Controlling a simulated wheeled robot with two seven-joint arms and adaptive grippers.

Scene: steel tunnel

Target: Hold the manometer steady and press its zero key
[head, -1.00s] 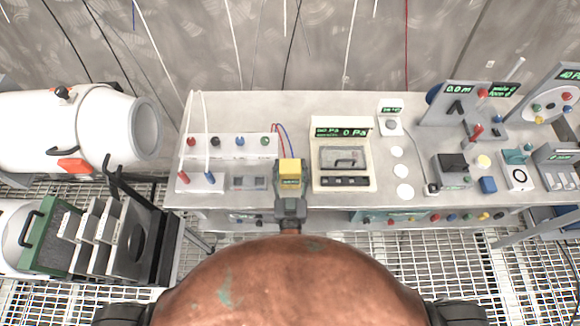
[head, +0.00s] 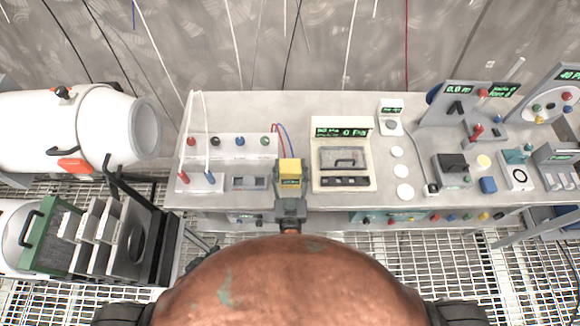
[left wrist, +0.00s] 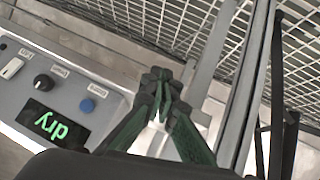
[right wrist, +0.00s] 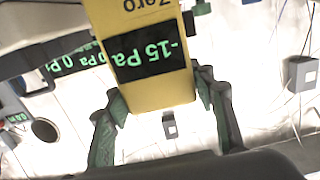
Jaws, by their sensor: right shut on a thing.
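The yellow manometer (head: 290,171) is upright over the front edge of the bench in the head view. My right gripper (head: 290,196) is shut on it from below. In the right wrist view the manometer (right wrist: 150,62) sits between the two fingers. Its green display reads -15 Pa, upside down, and the word Zero shows at the top picture edge. The zero key itself cannot be made out. My left gripper (left wrist: 160,88) is shut and empty in the left wrist view, beside a grey panel and apart from the manometer. In the head view a small dark shape (head: 206,246) below the bench front seems to be it.
A bench instrument (head: 344,182) with a green display stands right of the manometer. A socket panel (head: 228,146) with leads lies to the left. A grey panel (left wrist: 60,95) with knobs and a "dry" display is near my left gripper. A black rack (head: 150,235) stands further left.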

